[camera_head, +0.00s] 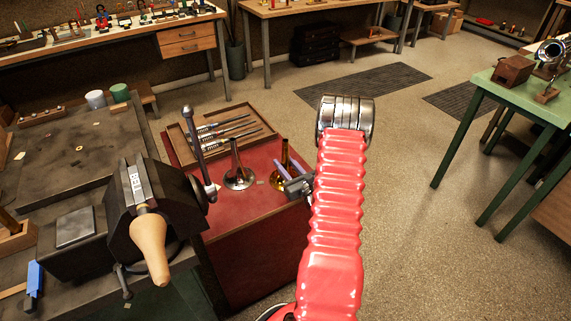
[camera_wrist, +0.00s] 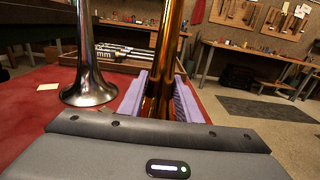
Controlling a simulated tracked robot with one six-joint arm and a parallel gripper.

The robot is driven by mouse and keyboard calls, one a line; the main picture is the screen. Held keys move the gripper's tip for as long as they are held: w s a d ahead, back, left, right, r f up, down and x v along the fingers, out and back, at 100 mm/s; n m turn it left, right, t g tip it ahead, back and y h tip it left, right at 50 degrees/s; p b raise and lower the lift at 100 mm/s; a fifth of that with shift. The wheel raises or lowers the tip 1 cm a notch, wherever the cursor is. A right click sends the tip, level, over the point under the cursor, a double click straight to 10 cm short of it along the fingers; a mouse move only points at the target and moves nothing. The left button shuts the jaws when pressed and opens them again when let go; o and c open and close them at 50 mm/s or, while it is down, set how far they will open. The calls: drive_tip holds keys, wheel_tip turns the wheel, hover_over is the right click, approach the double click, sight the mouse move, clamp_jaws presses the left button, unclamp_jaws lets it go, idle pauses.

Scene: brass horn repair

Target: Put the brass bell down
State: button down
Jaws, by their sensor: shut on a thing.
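The brass bell (camera_head: 285,153) is upright, its narrow tube at the top, over the right part of the red worktop (camera_head: 245,213). My gripper (camera_head: 288,170) is shut on it, and in the wrist view its lavender fingers (camera_wrist: 158,100) lie on either side of the golden tube (camera_wrist: 171,45). In the wrist view my gripper's body hides the bell's lower end. I cannot tell whether its flare touches the red surface. A silver bell (camera_head: 238,178) stands flare down on the worktop, just left of the brass one and apart from it.
A wooden tray (camera_head: 181,140) with several slim tools lies behind the bells. A dark vise (camera_head: 150,195) with a wooden-handled tool and an upright grey rod (camera_head: 196,140) stand to the left. The red surface in front of the bells is clear. A green table (camera_head: 520,95) stands far right.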

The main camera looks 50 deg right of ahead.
drive_tip(key=c, duration=1.3)
unclamp_jaws()
drive_tip(key=v, duration=1.2)
